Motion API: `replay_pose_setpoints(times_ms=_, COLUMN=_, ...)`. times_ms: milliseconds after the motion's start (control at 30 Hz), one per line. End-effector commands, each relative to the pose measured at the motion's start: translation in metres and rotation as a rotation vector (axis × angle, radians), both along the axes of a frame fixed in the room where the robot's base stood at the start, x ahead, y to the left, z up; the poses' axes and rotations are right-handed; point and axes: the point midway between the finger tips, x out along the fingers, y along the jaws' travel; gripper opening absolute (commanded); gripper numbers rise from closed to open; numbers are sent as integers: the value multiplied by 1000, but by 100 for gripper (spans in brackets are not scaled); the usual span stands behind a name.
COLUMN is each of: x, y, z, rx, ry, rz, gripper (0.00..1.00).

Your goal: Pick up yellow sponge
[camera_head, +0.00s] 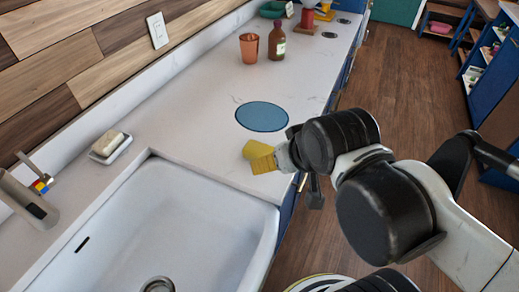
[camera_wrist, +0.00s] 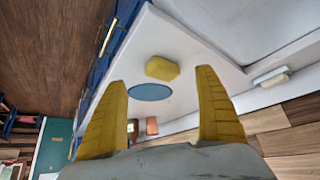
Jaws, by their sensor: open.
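The yellow sponge (camera_head: 254,148) lies on the white counter near its front edge, between the sink and the blue round mat. It shows in full in the wrist view (camera_wrist: 162,69), ahead of the gap between my fingers. My gripper (camera_head: 266,164) is open and empty, its yellow fingers spread wide in the wrist view (camera_wrist: 162,79). In the head view a finger overlaps the sponge's near side and hides part of it. I cannot tell whether they touch.
The blue round mat (camera_head: 262,116) lies beyond the sponge. The white sink (camera_head: 170,225) is at the near left, with a soap dish (camera_head: 110,149) and faucet (camera_head: 30,205) behind it. An orange cup (camera_head: 249,48) and brown bottle (camera_head: 277,42) stand farther back. Counter around the mat is clear.

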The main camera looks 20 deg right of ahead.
Motion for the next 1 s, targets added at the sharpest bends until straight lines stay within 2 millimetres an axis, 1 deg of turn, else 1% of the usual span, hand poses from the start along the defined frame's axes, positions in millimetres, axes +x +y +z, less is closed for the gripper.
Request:
replay_pose_setpoints(times_ms=367, x=0, y=0, z=0, rx=0, ry=0, rz=0, gripper=82)
replay_pose_setpoints(times_ms=433, x=0, y=0, z=0, rx=1, ry=1, rz=-1, gripper=100)
replay_pose_setpoints(times_ms=567, x=8, y=0, z=7, rx=21, ry=29, rz=-33, gripper=100)
replay_pose_setpoints(times_ms=667, x=23, y=1, z=18, rx=60, ry=86, rz=-102, gripper=100)
replay_pose_setpoints(times_ms=800, x=53, y=1, z=27, rx=123, ry=201, rz=-259, gripper=100)
replay_pose_setpoints(times_ms=900, x=75, y=2, z=26, rx=158, ry=282, rz=-384, gripper=100)
replay_pose_setpoints(times_ms=1000, x=96, y=3, z=19, rx=179, ry=353, rz=-509, gripper=100)
